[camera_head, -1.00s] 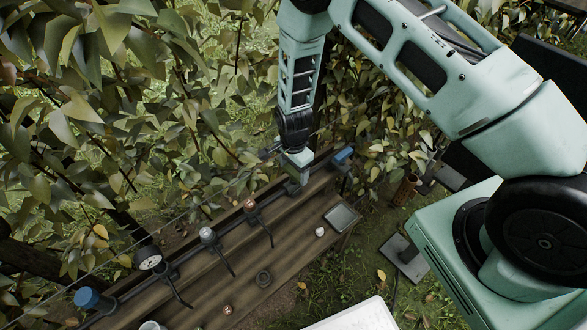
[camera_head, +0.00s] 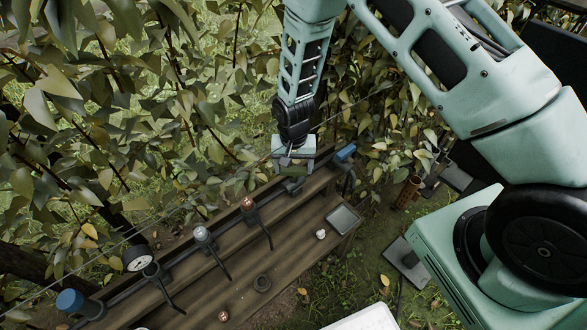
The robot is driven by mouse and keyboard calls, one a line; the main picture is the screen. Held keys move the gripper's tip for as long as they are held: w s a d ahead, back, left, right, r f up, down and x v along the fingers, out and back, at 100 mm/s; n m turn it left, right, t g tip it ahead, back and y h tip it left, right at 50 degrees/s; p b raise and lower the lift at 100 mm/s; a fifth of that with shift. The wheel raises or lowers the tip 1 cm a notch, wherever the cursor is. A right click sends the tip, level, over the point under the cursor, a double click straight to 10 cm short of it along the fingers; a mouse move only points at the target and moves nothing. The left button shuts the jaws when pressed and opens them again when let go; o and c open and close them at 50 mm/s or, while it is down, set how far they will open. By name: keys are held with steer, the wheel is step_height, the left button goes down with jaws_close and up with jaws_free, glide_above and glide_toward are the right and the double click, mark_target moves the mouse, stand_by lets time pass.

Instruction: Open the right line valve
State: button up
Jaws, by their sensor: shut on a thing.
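A dark pipe line (camera_head: 180,262) runs along the back edge of a wooden bench. My gripper (camera_head: 293,178) is over the right part of this pipe, shut on the right line valve (camera_head: 293,186). The jaws and my wrist hide most of the valve, so its handle angle cannot be told. Just right of my gripper a blue cylindrical fitting (camera_head: 344,153) sits at the pipe's right end, apart from the jaws.
Along the pipe to the left are a copper-topped fitting (camera_head: 247,204), a silver-topped fitting (camera_head: 202,235), a round white gauge (camera_head: 137,258) and a blue end piece (camera_head: 70,301). Leafy branches crowd behind.

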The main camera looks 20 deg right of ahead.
mark_target(293, 169)
steer(key=n+b, duration=0.1)
steer(key=n, duration=0.2)
steer(key=shift+n, duration=0.4)
steer(key=shift+n+b, duration=0.65)
steer(key=shift+n, duration=1.35)
steer(key=o, duration=1)
steer(key=shift+r, duration=0.1)
step_height(293, 169, up, 17)
steer(key=shift+r+b, duration=0.15)
steer(key=shift+b, duration=0.95)
